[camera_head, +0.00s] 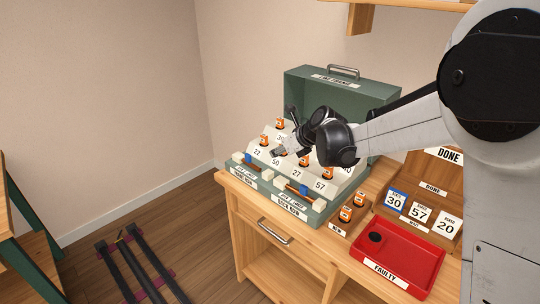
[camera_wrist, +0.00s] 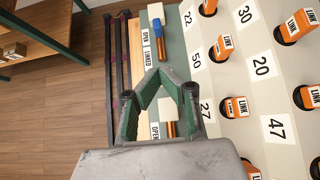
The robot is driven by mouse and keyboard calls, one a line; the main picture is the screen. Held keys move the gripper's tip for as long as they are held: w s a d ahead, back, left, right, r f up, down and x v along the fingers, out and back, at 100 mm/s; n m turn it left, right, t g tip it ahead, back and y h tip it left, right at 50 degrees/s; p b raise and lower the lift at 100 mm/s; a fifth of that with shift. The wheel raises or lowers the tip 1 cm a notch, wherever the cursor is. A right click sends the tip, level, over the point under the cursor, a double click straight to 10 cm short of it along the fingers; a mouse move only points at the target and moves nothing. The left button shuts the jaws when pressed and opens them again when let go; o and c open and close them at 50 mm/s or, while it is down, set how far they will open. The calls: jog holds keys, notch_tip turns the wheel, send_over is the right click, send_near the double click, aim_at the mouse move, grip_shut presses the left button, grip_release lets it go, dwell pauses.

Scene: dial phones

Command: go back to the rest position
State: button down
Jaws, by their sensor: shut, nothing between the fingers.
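My gripper (camera_head: 284,150) is over the left part of the stepped white board (camera_head: 345,182) in the green case, with the dark wrist and arm reaching in from the right. In the wrist view my gripper (camera_wrist: 160,74) has its green fingers shut at the tips with nothing between them. Below the fingers is the case's front strip, with a blue-handled switch (camera_wrist: 158,30) and an orange-brown one (camera_wrist: 169,128). Orange LINK plugs (camera_wrist: 236,106) stand on the board beside printed numbers such as 50, 27, 20 and 47. My arm hides part of the board in the head view.
The green case lid (camera_head: 350,92) stands open behind the board. A red FAULTY tray (camera_head: 415,262), a small holder of orange plugs (camera_head: 345,214) and a wooden DONE rack (camera_head: 432,190) with number cards are on the right. A shelf (camera_head: 410,4) hangs above.

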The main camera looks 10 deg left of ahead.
jog(key=shift+s+d+r, duration=0.1)
jog(key=shift+d+r, duration=0.05)
jog(key=shift+r, duration=0.05)
jog(key=s+d+r+n+t+h, duration=0.1)
jog(key=s+d+r+n, duration=0.25)
jog(key=s+d, duration=0.2)
jog(key=s+d+r+n+h, duration=0.1)
jog(key=s+d+r+n, duration=0.3)
jog(key=d, duration=0.3)
jog(key=s+d+r+n+t+h, duration=0.1)
jog(key=s+d+r+n+h, duration=0.1)
jog(key=s+d+n, duration=0.35)
jog(key=s+d+f+n+h, duration=0.2)
jog(key=s+d+n, duration=0.3)
jog(key=s+d, duration=0.3)
jog(key=s+d+f+n+h, duration=0.2)
jog(key=s+d+n, duration=0.4)
jog(key=s, duration=0.8)
jog(key=shift+s+d, duration=0.4)
jog(key=shift+d, duration=0.8)
